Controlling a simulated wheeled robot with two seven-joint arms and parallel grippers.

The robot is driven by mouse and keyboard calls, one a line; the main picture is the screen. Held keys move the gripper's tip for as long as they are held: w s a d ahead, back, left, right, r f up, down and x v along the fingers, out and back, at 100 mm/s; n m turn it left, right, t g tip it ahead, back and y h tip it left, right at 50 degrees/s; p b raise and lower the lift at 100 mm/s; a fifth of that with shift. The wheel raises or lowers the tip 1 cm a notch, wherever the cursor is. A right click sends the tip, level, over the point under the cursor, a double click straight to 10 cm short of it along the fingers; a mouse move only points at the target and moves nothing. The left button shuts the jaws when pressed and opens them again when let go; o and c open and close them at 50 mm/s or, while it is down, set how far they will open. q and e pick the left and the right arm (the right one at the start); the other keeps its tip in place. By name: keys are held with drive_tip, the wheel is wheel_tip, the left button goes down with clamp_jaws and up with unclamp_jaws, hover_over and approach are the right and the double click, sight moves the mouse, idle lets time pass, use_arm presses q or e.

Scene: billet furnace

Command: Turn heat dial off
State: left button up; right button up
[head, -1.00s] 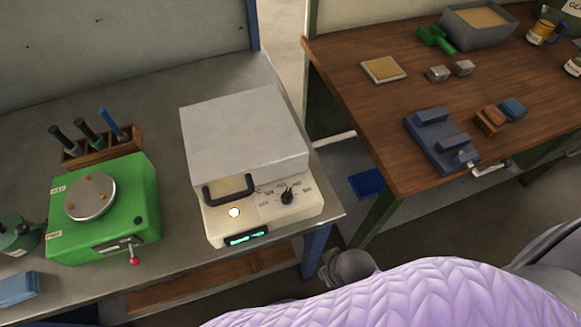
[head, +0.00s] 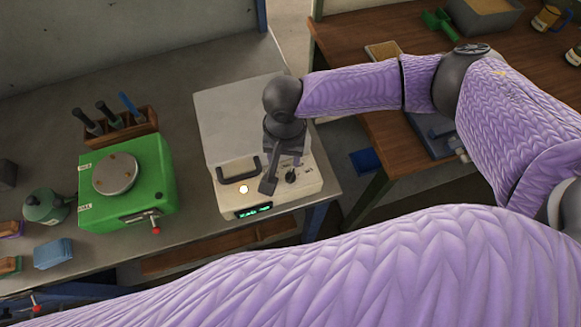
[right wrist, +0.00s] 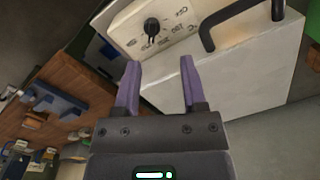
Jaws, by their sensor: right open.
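The furnace (head: 222,201) is a cream box with a grey hood, a black handle, a glowing round lamp and a lit green display. Its black heat dial (head: 291,175) is on the sloped front panel, right of the handle, with a printed scale around it. In the right wrist view the dial (right wrist: 152,28) lies beyond the fingertips, between their lines and not touched. My right gripper (head: 279,184) is in front of the panel, just left of the dial in the head view. It also shows in the wrist view (right wrist: 158,65), open and empty. My left gripper is not in view.
A green machine (head: 155,172) with a round plate stands left of the furnace, a wooden tool rack (head: 122,130) behind it. A wooden bench (head: 350,35) is at the right, partly behind my right arm.

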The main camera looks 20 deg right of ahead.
sight(291, 173)
drive_tip(key=shift+m, duration=0.5)
drive_tip(key=f+b, duration=0.1)
drive_tip(key=f, duration=0.2)
drive_tip(key=d+f, duration=0.1)
drive_tip(key=f, duration=0.2)
drive_tip(key=f+b, duration=0.1)
drive_tip(key=f, duration=0.2)
drive_tip(key=shift+w+d+f+b, duration=0.3)
drive_tip(key=shift+w+b, duration=0.05)
drive_tip(key=shift+w, duration=0.05)
clamp_jaws()
